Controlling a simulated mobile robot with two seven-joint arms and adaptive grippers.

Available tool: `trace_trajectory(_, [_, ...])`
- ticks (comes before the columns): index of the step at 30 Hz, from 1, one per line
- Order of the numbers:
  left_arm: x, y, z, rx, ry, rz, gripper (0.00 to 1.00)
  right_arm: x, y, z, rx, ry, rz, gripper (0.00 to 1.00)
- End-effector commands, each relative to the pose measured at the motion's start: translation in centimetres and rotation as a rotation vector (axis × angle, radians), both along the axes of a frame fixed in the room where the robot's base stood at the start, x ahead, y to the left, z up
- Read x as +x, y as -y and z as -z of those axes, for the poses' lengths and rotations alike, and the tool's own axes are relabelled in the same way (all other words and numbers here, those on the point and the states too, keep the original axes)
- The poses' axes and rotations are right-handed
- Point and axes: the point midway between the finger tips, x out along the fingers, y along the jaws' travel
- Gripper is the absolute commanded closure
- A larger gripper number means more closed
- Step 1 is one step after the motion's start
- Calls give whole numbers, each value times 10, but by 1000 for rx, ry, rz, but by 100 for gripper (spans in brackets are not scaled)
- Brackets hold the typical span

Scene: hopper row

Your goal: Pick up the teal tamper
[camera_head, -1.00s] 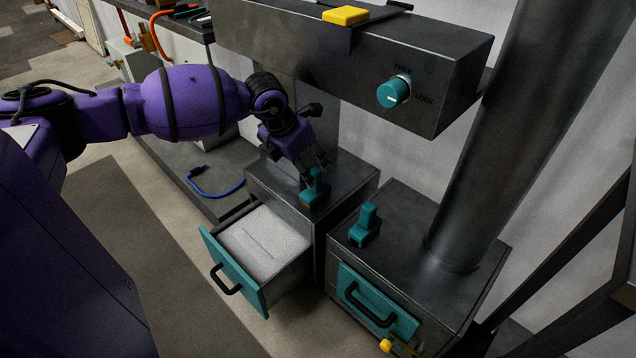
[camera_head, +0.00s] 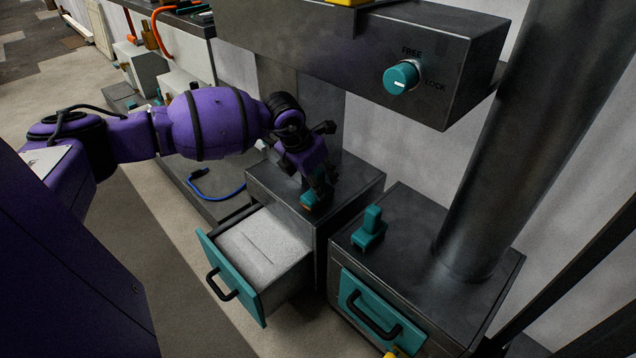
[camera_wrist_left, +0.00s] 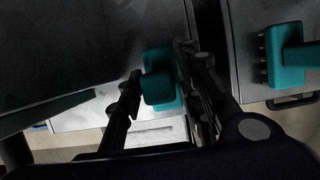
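A teal tamper (camera_head: 311,200) stands upright on the top of the left dark metal box, partly hidden by my left gripper (camera_head: 319,180). In the left wrist view the tamper (camera_wrist_left: 161,80) shows between the two fingers of my left gripper (camera_wrist_left: 160,72). The fingers are apart, one on each side of it, with the right finger very close. I cannot tell whether either touches it. My right gripper is not in view.
The left box has an open drawer (camera_head: 264,248) with pale contents. The right box has a shut teal drawer front (camera_head: 371,311). A dark beam with a teal knob (camera_head: 401,77) hangs above. A thick metal column (camera_head: 510,150) rises at right.

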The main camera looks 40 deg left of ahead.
Motion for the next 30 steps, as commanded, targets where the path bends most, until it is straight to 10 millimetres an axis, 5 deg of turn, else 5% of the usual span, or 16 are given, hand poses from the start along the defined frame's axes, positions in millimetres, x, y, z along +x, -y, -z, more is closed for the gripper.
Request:
trace_trajectory(6, [0,0,0,0,-1,0,100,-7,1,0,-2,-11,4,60])
trace_trajectory(20, [0,0,-8,0,2,0,100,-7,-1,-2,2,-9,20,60])
trace_trajectory(26, [1,-1,-35,2,4,0,100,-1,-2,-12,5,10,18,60])
trace_trajectory(30, [-22,4,-62,5,2,3,100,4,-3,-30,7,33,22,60])
